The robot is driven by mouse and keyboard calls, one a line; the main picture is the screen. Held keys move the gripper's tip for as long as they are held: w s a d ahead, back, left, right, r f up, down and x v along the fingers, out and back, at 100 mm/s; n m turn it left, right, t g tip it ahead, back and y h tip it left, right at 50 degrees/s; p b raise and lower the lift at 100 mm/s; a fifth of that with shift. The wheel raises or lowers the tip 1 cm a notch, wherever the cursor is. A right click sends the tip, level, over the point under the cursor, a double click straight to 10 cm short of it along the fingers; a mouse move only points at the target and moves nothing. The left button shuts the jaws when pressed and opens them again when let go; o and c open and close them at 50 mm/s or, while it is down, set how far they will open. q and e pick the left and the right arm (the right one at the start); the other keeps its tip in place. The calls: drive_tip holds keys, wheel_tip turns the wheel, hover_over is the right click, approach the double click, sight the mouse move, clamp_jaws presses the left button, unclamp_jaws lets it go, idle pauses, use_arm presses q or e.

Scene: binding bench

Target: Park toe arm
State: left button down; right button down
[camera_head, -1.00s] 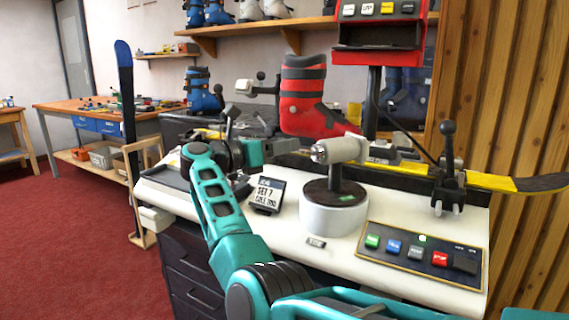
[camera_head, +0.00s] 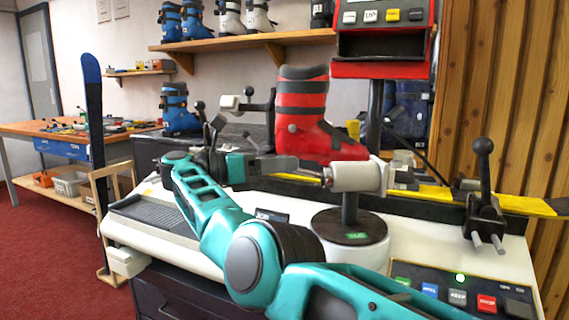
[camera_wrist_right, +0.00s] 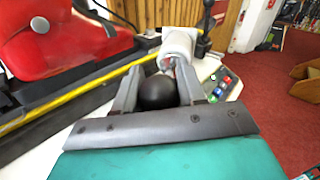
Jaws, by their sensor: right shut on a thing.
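My right gripper (camera_head: 300,166) is in front of the red boot (camera_head: 303,112), its fingers pointing right. In the right wrist view its two fingers (camera_wrist_right: 155,88) close around a black ball knob (camera_wrist_right: 158,92). The knob is mostly hidden behind the fingers in the head view. Just beyond the fingertips is a pale grey cylinder head (camera_head: 358,177), on a dark post over a round white base (camera_head: 345,252). I cannot tell what the knob is joined to, or which part is the toe arm. My left gripper is not in view.
A lever with a black knob (camera_head: 483,190) stands at the right of the bench. A button panel (camera_head: 465,290) lies at the front right. A red display box (camera_head: 383,40) is on a post behind. A yellow-and-black ski (camera_head: 430,198) runs behind the cylinder.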

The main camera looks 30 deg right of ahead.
idle(0.4)
drive_tip(key=c, duration=0.7)
unclamp_jaws()
drive_tip(key=shift+d, duration=0.1)
